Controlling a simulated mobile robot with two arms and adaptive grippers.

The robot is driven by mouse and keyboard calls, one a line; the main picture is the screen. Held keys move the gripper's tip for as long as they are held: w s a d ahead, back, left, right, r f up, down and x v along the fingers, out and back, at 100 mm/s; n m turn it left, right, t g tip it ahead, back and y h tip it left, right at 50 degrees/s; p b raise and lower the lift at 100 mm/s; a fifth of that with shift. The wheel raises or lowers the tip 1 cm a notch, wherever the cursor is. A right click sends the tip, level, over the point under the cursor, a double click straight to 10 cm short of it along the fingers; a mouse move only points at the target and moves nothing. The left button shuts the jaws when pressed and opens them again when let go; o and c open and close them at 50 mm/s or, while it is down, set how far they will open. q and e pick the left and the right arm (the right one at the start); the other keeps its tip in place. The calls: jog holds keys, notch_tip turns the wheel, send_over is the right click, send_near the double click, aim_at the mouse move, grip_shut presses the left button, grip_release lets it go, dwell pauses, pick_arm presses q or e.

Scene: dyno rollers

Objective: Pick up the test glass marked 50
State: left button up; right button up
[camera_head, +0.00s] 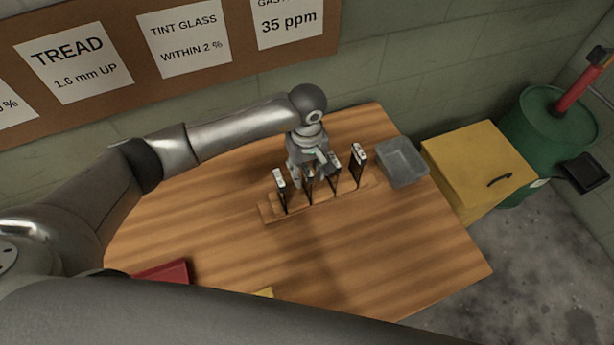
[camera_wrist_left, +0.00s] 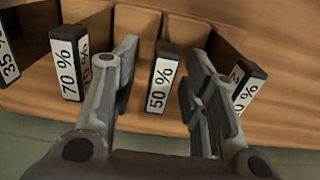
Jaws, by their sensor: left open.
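The test glass marked 50 % (camera_wrist_left: 163,80) stands upright in a wooden rack (camera_wrist_left: 140,18), in the middle of the left wrist view. My left gripper (camera_wrist_left: 160,95) is open, with one finger on each side of that glass. Whether the fingers touch it I cannot tell. The glass marked 70 % (camera_wrist_left: 72,65) stands to its left, and one whose label is partly hidden (camera_wrist_left: 246,85) stands to its right. In the head view my left gripper (camera_head: 308,170) is over the rack (camera_head: 270,212) and hides part of the glasses. My right gripper does not show.
A glass marked 35 % (camera_wrist_left: 6,55) is at the far left of the wrist view. A grey tray (camera_head: 402,165) sits right of the rack on the wooden table (camera_head: 400,250). A red item (camera_head: 165,272) lies near the front edge. A yellow cabinet (camera_head: 475,165) and green drum (camera_head: 550,130) stand beyond.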

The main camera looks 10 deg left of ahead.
pick_arm(q)
grip_shut()
jog(key=shift+r, duration=0.1)
